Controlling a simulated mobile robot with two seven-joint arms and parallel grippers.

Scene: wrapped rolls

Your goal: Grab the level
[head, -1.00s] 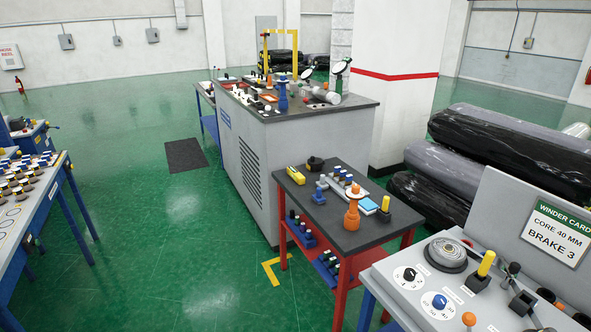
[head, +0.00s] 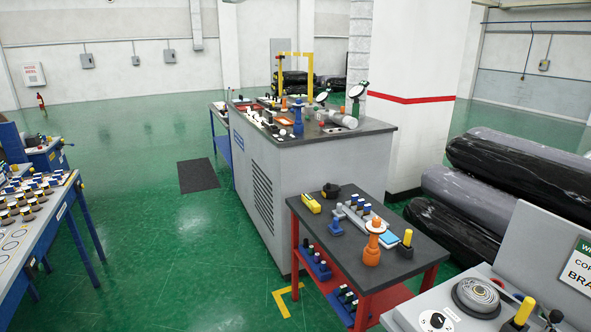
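A small yellow bar-shaped object (head: 311,203), which looks like the level, lies on the dark top of a red-legged table (head: 415,262) in the head view. It is near the table's far left corner. Its fine details are too small to make out. A black round knob (head: 331,190) stands just behind it, and a blue fitting (head: 336,228) sits in front of it to the right. Neither of my grippers shows in this view.
An orange spool-shaped piece (head: 372,245) and a yellow-handled piece (head: 405,242) share the tabletop. A grey cabinet (head: 262,190) stands behind, a control panel (head: 405,318) at lower right. A blue-legged bench (head: 48,225) is left.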

